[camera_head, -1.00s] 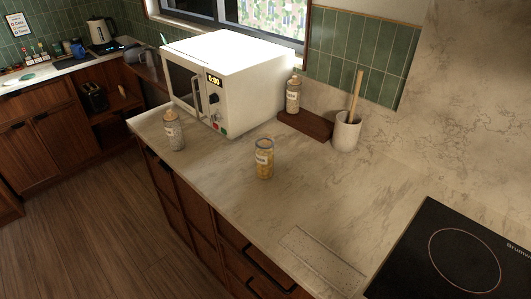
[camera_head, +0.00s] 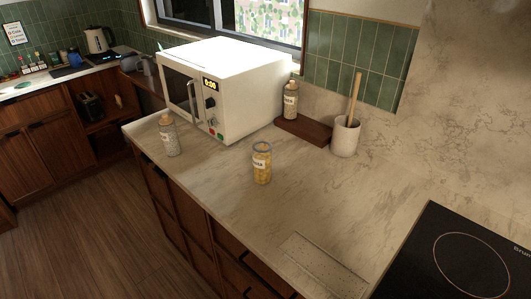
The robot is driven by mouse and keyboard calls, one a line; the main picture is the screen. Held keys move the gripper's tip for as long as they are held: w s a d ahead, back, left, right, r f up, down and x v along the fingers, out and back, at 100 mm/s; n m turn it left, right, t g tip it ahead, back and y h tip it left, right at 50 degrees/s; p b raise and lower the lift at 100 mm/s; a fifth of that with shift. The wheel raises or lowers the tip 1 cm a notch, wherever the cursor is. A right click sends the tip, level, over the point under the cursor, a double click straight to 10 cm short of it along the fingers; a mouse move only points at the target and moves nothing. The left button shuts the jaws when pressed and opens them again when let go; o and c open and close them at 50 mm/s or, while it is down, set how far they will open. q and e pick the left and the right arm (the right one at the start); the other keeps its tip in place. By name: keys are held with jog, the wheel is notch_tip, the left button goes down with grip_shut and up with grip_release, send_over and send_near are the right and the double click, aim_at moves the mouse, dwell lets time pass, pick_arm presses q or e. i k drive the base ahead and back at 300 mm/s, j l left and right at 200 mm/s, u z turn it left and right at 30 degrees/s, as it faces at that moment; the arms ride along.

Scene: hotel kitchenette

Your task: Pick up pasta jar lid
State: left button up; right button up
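A clear glass jar of yellow pasta (camera_head: 262,166) stands upright on the marble-look counter (camera_head: 230,190), in front of the microwave. Its label is partly readable. Its top shows a greyish rim and no cork stopper like those on the other two jars. I cannot make out a separate pasta jar lid on the counter. Neither of my grippers is in view.
A white microwave (camera_head: 248,98) stands behind. A corked jar (camera_head: 168,138) is at left; another corked jar (camera_head: 290,104) is on a brown board (camera_head: 304,130). A utensil crock (camera_head: 344,138), flat pale slab (camera_head: 322,266) and black cooktop (camera_head: 450,258) are right. Counter around the pasta jar is clear.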

aim_at(261, 150)
jog(key=i+j+z, duration=0.35)
jog(key=j, duration=1.05)
jog(key=i+j+z, duration=0.35)
jog(key=j, duration=1.15)
jog(key=j+z, duration=0.35)
jog(key=j, duration=1.1)
jog(key=k, duration=0.05)
